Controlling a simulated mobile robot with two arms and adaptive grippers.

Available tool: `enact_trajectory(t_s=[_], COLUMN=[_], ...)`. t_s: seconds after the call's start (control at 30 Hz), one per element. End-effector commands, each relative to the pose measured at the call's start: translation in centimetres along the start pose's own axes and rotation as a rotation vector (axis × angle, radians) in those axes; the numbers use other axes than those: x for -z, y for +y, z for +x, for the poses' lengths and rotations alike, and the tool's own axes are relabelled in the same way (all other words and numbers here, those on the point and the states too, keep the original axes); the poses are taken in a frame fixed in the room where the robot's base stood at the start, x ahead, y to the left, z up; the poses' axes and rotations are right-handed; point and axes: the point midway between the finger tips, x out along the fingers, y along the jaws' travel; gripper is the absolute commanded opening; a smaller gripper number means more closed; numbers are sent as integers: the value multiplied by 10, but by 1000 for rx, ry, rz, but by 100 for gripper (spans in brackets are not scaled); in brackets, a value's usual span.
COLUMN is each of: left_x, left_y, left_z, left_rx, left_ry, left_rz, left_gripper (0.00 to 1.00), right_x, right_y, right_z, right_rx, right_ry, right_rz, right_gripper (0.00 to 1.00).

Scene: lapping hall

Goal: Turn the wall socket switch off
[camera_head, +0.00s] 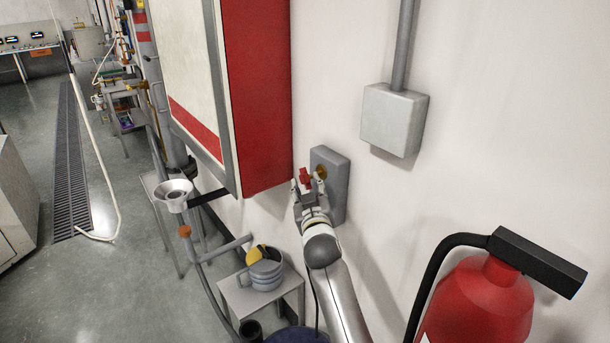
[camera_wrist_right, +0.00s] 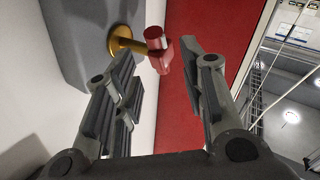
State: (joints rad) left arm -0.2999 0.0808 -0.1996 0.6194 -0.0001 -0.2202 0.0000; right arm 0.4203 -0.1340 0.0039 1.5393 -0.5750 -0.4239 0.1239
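The wall socket switch is a grey box (camera_head: 341,172) on the white wall, with a brass round base (camera_head: 321,172) and a red handle (camera_head: 306,178). In the right wrist view the red handle (camera_wrist_right: 157,50) stands out from the brass base (camera_wrist_right: 121,40) on the grey box (camera_wrist_right: 80,30). My right gripper (camera_head: 305,188) is at the handle. In the wrist view its fingers are spread, with the handle between or just beyond the fingertips (camera_wrist_right: 158,58). I cannot tell whether a finger touches it. My left gripper is not in view.
A red and white cabinet (camera_head: 262,95) hangs left of the switch, close to my right gripper. A pale box with conduit (camera_head: 392,120) is up right. A red fire extinguisher (camera_head: 480,300) stands at lower right. A small table (camera_head: 233,297) and pipework with a funnel (camera_head: 174,192) are lower left.

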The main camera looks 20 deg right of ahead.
Motion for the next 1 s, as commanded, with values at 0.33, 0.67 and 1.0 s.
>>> enact_trajectory(t_s=[0.33, 0.67, 1.0], left_x=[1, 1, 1], left_y=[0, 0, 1], left_z=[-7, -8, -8], left_rx=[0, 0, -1], left_ry=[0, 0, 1], left_rz=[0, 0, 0], left_gripper=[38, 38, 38], right_x=[1, -1, 0], right_y=[1, 0, 0], right_z=[43, 56, 56], right_rx=[-1, 0, 0], right_ry=[0, -1, -1], right_rz=[0, 1, 1], right_gripper=[38, 38, 23])
